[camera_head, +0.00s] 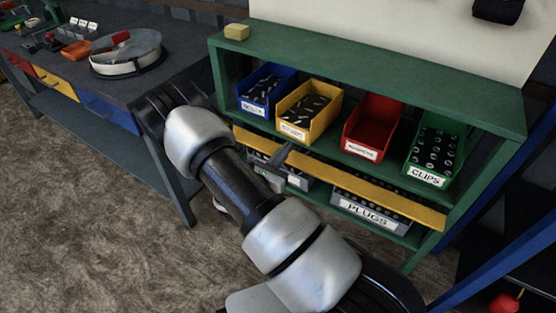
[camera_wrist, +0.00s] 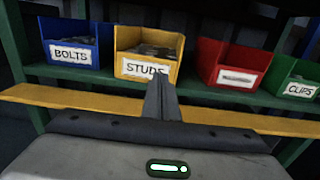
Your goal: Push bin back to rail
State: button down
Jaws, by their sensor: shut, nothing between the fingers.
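The yellow STUDS bin (camera_head: 306,108) stands on the upper shelf, between the blue BOLTS bin (camera_head: 266,88) and the red bin (camera_head: 372,127). It seems to sit slightly further forward than its neighbours. It also shows in the wrist view (camera_wrist: 148,52), holding grey parts. A yellow strip (camera_head: 345,178) runs along the shelf front; I cannot tell if this is the rail. My gripper (camera_head: 284,156) is shut and empty, in front of the STUDS bin. In the wrist view its fingertips (camera_wrist: 161,82) overlap the bin's label; I cannot tell whether they touch it.
The green CLIPS bin (camera_head: 434,150) stands at the right of the shelf. Grey bins, one labelled PLUGS (camera_head: 368,215), sit on the lower shelf. A workbench (camera_head: 75,55) stands at left; the floor before the shelves is open.

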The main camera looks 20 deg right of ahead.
aim_at(300, 132)
jog(key=b+x, duration=0.1)
jog(key=x, duration=0.5)
jog(key=shift+w+d, duration=0.15)
jog(key=shift+w, duration=0.05)
jog(key=x, duration=0.3)
jog(key=shift+d, duration=0.1)
jog(key=shift+w+d+b, duration=0.2)
jog(key=shift+b, duration=0.1)
